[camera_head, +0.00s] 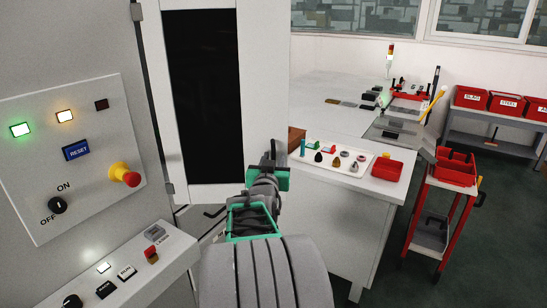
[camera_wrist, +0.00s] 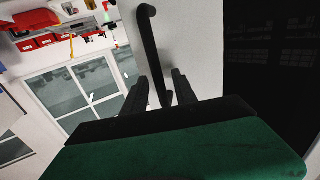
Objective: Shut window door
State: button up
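The window door (camera_head: 264,70) is a tall white panel with a dark pane (camera_head: 203,95). It stands beside the grey control cabinet, with hinges on its left edge. How far open it stands is hard to tell. My gripper (camera_head: 270,150) is at the door's lower right part in the head view. In the wrist view the door's white face (camera_wrist: 200,45) and dark pane fill the right side. A black bar handle (camera_wrist: 149,40) on the door runs between the two fingers of my gripper (camera_wrist: 160,78). The fingers look apart, one on each side of the handle, with gaps showing.
A control panel (camera_head: 70,195) with lit lamps and a red stop button (camera_head: 124,174) is at left. A white workbench (camera_head: 335,205) carries a tray of small parts (camera_head: 335,146). A red trolley (camera_head: 431,190) and red bins stand at right.

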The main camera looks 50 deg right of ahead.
jog(key=shift+c, duration=0.2)
grip_shut()
dwell(1.3)
